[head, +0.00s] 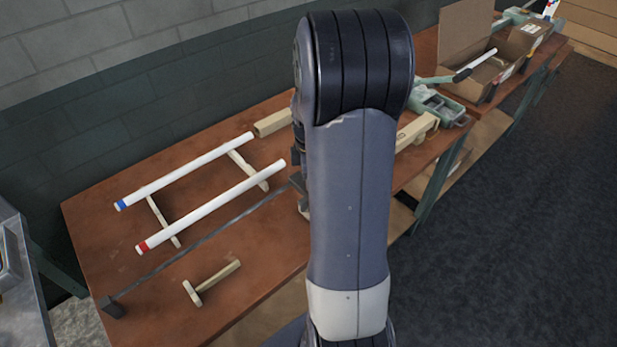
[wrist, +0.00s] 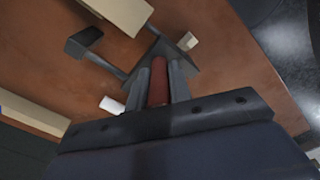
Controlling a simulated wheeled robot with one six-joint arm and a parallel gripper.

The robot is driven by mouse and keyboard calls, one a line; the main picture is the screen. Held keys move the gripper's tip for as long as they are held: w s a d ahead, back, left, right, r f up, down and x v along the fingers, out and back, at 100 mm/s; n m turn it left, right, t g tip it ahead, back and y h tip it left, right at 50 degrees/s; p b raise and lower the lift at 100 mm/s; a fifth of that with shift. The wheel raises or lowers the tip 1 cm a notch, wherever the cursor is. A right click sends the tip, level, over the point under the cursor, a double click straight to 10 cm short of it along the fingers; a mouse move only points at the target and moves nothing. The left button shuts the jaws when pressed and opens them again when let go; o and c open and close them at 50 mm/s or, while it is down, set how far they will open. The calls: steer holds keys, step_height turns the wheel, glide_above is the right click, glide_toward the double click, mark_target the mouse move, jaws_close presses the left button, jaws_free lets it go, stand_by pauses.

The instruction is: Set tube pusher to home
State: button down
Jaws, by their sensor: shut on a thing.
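My gripper (wrist: 158,68) shows in the wrist view, with its two grey fingers closed around a narrow reddish-brown piece (wrist: 158,85), seemingly the handle of the tube pusher. A dark grey angular plate (wrist: 180,72) shows at the fingertips. A dark bar runs from it to a dark block (wrist: 82,42). In the head view a long thin dark rail (head: 200,242) runs across the table from a black end block (head: 113,306) to behind my arm. My arm hides the gripper and the held piece there. Two white tubes, blue-ended (head: 185,172) and red-ended (head: 212,206), lie side by side beside the rail.
Pale supports (head: 163,222) carry the tubes. A pale T-shaped tool (head: 212,282) lies near the table's front edge. A beige block (head: 272,122) lies at the back. Cardboard boxes (head: 465,35) and a green case (head: 440,107) stand at the right. The brown table (head: 130,275) is bare at its left end.

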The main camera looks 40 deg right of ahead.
steer(key=c, duration=1.3)
jaws_free()
steer(key=shift+r, duration=0.1)
step_height(320, 180, up, 11)
steer(key=shift+f+b, duration=0.2)
steer(key=shift+b, duration=0.15)
step_height(320, 180, down, 11)
steer(key=shift+p, duration=0.4)
steer(key=shift+a+r, duration=0.1)
steer(key=shift+a, duration=0.6)
steer(key=shift+d, duration=0.1)
